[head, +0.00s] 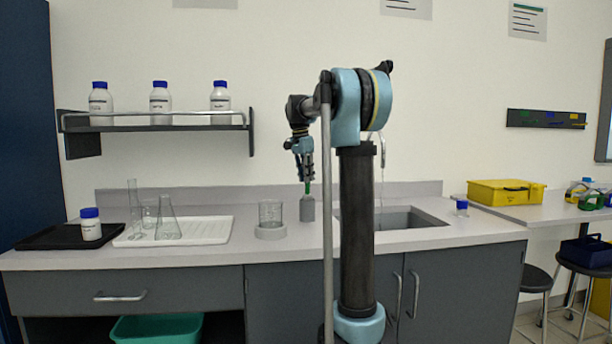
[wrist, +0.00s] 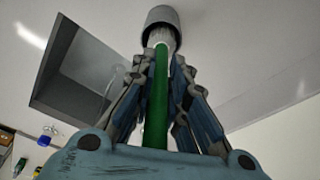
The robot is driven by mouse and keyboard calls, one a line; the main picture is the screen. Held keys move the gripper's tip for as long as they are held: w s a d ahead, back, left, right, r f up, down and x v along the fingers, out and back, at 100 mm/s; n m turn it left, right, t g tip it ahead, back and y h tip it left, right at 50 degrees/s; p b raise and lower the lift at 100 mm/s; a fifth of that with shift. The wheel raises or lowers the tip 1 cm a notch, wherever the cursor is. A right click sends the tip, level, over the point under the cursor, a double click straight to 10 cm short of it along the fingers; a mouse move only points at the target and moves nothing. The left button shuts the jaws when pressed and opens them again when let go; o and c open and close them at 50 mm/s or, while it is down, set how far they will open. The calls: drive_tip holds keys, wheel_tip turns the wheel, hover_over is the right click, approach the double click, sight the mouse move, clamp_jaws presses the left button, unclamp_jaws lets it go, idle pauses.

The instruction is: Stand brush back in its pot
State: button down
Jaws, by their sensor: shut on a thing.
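The brush has a green handle and pale bristles. In the wrist view its handle (wrist: 157,105) runs between my fingers, with the bristle end pointing away from me. My gripper (wrist: 160,66) is shut on the handle. The grey pot (wrist: 162,16) is just beyond the fingertips, and the bristles appear to be at or inside its mouth; how deep I cannot tell. In the head view my gripper (head: 306,178) points down directly above the pot (head: 307,209), which stands upright on the counter. A short green piece of the brush (head: 307,188) shows between them.
A glass beaker (head: 270,213) on a grey base stands just left of the pot. The sink (head: 400,219) lies to the right. A white tray (head: 205,232) with glassware is farther left. A shelf (head: 150,127) with white bottles hangs on the wall at left.

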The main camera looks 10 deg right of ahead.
drive_tip(key=shift+f, duration=0.1)
drive_tip(key=c, duration=1.5)
unclamp_jaws()
drive_tip(key=v, duration=1.2)
drive_tip(key=shift+w+d, duration=0.1)
drive_tip(key=shift+f, duration=0.1)
